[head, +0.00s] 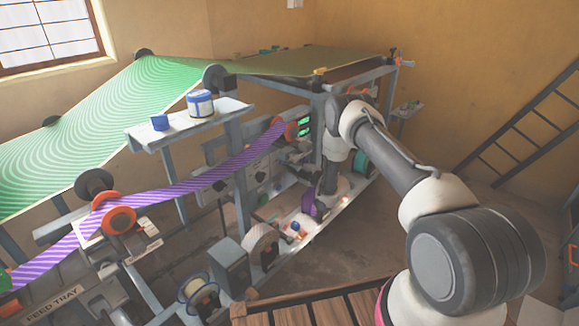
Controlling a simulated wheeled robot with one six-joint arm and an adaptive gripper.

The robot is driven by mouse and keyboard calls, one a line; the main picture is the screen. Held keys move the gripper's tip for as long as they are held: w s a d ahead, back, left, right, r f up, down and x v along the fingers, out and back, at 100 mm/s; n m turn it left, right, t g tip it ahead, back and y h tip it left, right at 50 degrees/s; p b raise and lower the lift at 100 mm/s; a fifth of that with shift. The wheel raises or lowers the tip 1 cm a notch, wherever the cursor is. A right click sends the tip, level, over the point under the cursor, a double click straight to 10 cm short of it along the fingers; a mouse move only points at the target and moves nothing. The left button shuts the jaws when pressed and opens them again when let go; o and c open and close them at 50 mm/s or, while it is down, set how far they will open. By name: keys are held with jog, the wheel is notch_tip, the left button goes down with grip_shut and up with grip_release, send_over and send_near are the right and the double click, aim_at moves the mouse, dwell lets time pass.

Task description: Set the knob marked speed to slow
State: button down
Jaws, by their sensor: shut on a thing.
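The grey front panel (262,163) of the press carries small dark knobs (260,177), below the purple striped web. The markings on them are too small to read, so I cannot tell which is speed or where it points. My arm reaches in from the right and bends down beside the press. My gripper (289,189) is small and partly hidden at the panel's right part. It appears shut on a knob there, which its fingers and my wrist cover.
A purple striped web (190,178) runs over orange-edged rollers (119,219) at the left. A slatted wooden platform (300,312) lies in front. A ladder (522,122) leans at right.

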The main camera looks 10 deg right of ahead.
dwell(0.3)
jog(key=c, duration=1.5)
grip_release()
jog(key=v, duration=1.2)
